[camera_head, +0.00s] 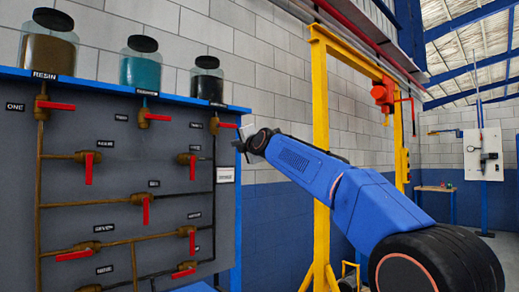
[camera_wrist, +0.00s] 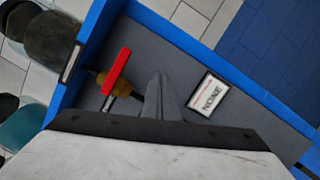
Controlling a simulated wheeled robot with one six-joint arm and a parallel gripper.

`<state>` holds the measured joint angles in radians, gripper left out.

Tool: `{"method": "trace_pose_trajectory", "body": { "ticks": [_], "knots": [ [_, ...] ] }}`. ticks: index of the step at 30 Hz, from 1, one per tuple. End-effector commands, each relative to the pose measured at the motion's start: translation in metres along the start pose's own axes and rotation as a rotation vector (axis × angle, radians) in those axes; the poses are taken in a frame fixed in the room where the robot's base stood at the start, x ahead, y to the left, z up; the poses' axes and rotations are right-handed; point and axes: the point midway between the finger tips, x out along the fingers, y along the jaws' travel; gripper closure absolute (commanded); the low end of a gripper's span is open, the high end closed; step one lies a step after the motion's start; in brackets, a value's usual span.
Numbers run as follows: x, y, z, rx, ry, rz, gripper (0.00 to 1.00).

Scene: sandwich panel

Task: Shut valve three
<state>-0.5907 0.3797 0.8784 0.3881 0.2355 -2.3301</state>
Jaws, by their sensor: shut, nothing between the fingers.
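Valve three (camera_head: 228,125) is the red-handled brass valve under the black jar at the panel's upper right; its small label (camera_head: 195,125) is hard to read. Its handle lies level, across the upright pipe. In the wrist view the red handle (camera_wrist: 117,72) and brass body show left of my gripper (camera_wrist: 159,85), also with the handle across the pipe. My gripper's fingers are together and empty, apart from the handle in the picture. In the head view my gripper (camera_head: 240,147) is small at the panel's right edge, just below and right of the handle.
Several other red-handled valves, such as the one under the teal jar (camera_head: 155,117), sit on the grey panel. A white card (camera_wrist: 207,95) is right of my fingers. The blue frame (camera_wrist: 180,38) edges the panel. A yellow gantry (camera_head: 320,120) stands behind my arm.

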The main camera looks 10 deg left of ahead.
Motion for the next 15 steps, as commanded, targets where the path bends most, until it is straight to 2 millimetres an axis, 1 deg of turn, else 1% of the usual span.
{"method": "trace_pose_trajectory", "body": {
  "ticks": [8, 15],
  "knots": [
    [-0.02, -0.004, 0.003, 0.001, 0.0, 0.001, 1.0],
    [-0.043, -0.009, 0.006, 0.001, 0.0, 0.001, 1.0]
  ]
}}
